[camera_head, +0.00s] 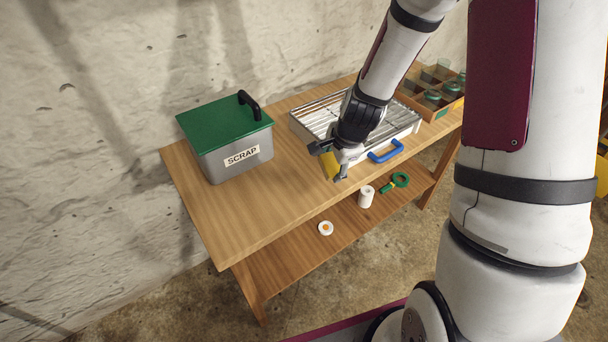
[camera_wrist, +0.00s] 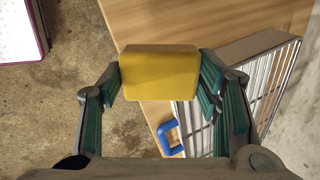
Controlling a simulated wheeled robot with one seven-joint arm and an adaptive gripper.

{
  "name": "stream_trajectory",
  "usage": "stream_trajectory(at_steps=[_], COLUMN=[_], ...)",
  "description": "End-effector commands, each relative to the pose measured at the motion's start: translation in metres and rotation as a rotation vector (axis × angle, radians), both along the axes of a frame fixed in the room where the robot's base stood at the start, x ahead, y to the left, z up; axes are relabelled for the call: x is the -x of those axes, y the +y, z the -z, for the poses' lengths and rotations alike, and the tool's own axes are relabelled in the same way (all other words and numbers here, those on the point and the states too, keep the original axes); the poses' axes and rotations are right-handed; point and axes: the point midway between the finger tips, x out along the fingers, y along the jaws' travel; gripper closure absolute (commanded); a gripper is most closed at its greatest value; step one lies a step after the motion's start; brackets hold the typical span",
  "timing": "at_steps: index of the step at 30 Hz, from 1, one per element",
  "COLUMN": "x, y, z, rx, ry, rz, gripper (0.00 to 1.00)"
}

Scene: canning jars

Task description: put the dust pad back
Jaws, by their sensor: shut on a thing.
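A yellow pad (camera_head: 329,165), which looks like the dust pad, is between the two fingers of my gripper (camera_head: 332,164). In the wrist view the pad (camera_wrist: 159,73) is a rounded yellow block, with a gripper finger pressed on each of its left and right sides. My gripper (camera_wrist: 160,82) is shut on it and holds it over the front edge of the wooden bench (camera_head: 232,220), just left of the blue handle. Whether the pad touches the bench top cannot be told.
A grey SCRAP bin (camera_head: 238,156) with a green lid stands at the bench's left. A wire-racked tray (camera_head: 403,132) with a blue handle (camera_head: 386,151) is behind my gripper. A divided jar crate (camera_head: 440,110) is far right. The lower shelf holds a white roll (camera_head: 366,197), a green ring tool (camera_head: 400,180) and a white disc (camera_head: 325,228).

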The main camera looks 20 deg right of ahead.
Motion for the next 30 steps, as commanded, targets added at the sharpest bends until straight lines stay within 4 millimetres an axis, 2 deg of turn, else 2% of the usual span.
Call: stream_trajectory(at_steps=[11,24,27,30], x=[0.024,0.065,0.069,0.062], y=[0.011,0.031,0.033,0.034], z=[0.02,0.037,0.038,0.038], rx=[0.023,0.067,0.073,0.075], ry=[0.153,0.337,0.355,0.36], rz=[-0.101,-0.221,-0.231,-0.234], gripper=[0.65,0.65,0.65,0.65])
